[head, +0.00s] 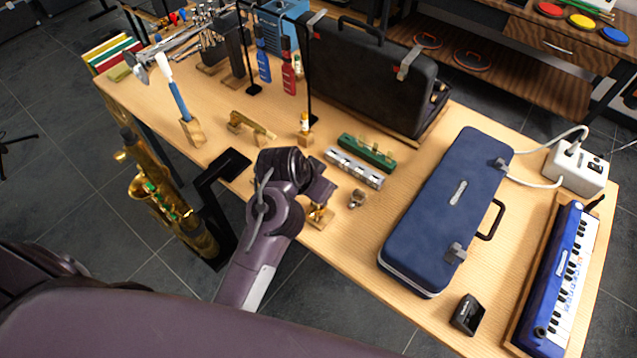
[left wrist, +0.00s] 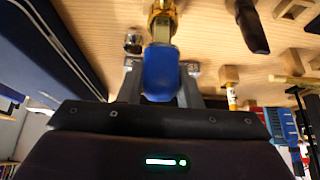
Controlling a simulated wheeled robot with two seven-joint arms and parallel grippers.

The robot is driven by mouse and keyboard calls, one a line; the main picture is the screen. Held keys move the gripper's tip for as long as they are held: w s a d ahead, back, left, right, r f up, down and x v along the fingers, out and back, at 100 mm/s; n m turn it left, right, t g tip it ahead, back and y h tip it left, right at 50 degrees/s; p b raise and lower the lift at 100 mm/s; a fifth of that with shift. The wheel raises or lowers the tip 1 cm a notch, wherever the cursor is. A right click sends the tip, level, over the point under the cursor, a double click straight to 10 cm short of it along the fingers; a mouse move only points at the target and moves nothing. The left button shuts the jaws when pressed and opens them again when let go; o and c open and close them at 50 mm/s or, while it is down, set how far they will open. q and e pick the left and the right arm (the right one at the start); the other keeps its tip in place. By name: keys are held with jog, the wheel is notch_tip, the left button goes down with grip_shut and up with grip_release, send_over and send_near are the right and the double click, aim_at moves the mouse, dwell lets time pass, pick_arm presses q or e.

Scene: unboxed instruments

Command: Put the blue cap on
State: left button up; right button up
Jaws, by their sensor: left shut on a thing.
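My left gripper (head: 322,193) is over the front edge of the table. In the left wrist view the left gripper (left wrist: 160,80) is shut on the blue cap (left wrist: 160,72), with one finger on each side. A gold metal piece (left wrist: 161,22) lies straight beyond the cap's far end. The cap's end meets or overlaps it in the picture; I cannot tell whether they touch. In the head view the gold piece (head: 319,214) stands on a small wooden block just below the gripper, and the cap is hidden by my gripper. My right gripper is not in view.
A small silver metal piece (head: 357,198) stands close to the right of the gripper. A silver block (head: 354,167) and a green block (head: 367,153) lie behind. A blue case (head: 447,212) fills the right. A black stand (head: 222,178) and saxophone (head: 165,205) are left.

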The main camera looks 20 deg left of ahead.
pick_arm(q)
jog(key=shift+f, duration=0.25)
dwell(0.8)
jog(key=shift+f+b, duration=0.65)
jog(key=shift+f, duration=0.9)
dwell(0.6)
jog(key=shift+d+f, duration=0.1)
jog(key=shift+f, duration=0.15)
dwell(0.5)
jog(key=o, duration=1.1)
jog(key=shift+c, duration=0.4)
